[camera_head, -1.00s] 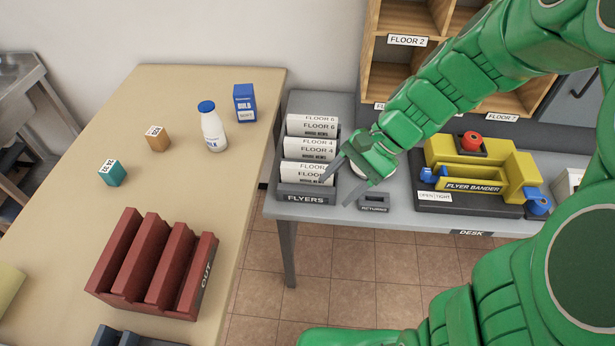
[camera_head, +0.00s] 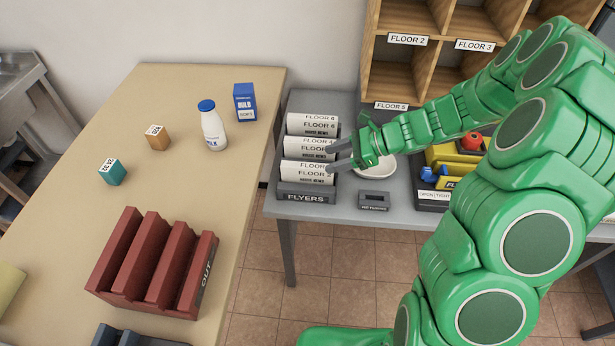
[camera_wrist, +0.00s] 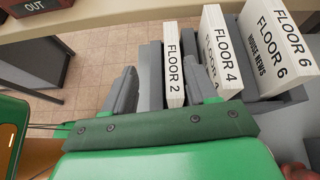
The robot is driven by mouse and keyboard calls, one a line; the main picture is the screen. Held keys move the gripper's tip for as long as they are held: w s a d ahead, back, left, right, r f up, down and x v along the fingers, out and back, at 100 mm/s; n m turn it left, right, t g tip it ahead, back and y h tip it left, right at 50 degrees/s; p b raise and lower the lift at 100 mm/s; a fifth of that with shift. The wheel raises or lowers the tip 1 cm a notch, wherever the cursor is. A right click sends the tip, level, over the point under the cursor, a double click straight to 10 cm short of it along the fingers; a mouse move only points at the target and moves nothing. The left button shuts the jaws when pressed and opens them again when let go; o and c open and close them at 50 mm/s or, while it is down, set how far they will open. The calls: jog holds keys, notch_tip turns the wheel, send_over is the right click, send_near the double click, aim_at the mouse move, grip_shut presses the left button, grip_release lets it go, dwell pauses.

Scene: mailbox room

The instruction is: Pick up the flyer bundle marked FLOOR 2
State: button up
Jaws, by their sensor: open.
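The flyer bundle marked FLOOR 2 (camera_wrist: 173,65) stands upright in the wrist view, a white slab in a grey slot. My gripper (camera_wrist: 162,73) is open, with one finger on each side of this bundle in that view; I cannot tell whether either touches it. In the head view my gripper (camera_head: 333,158) is at the right side of the FLYERS rack (camera_head: 305,194), fingers pointing left. The FLOOR 4 bundle (camera_wrist: 220,52) is close beside the right finger, and the FLOOR 6 bundle (camera_wrist: 277,50) is farther right.
A small RETURNS tray (camera_head: 374,201) sits right of the rack on the grey desk (camera_head: 405,205). The yellow flyer bander (camera_head: 440,155) is partly covered by my arm. A beige table (camera_head: 180,95) with a red OUT rack (camera_head: 150,265) is at left.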

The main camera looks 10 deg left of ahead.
aim_at(311, 166)
jog(key=shift+m, duration=0.6)
jog(key=shift+w+a+f, duration=0.25)
jog(key=shift+a+f, duration=0.7)
jog(key=shift+a, duration=0.1)
jog(key=shift+w+a+f, duration=0.3)
jog(key=shift+a+f, duration=0.65)
jog(key=shift+a, duration=0.1)
jog(key=shift+w+a+f, duration=0.25)
jog(key=shift+a+f, duration=0.7)
jog(key=shift+a, duration=0.1)
jog(key=shift+c, duration=0.3)
grip_shut()
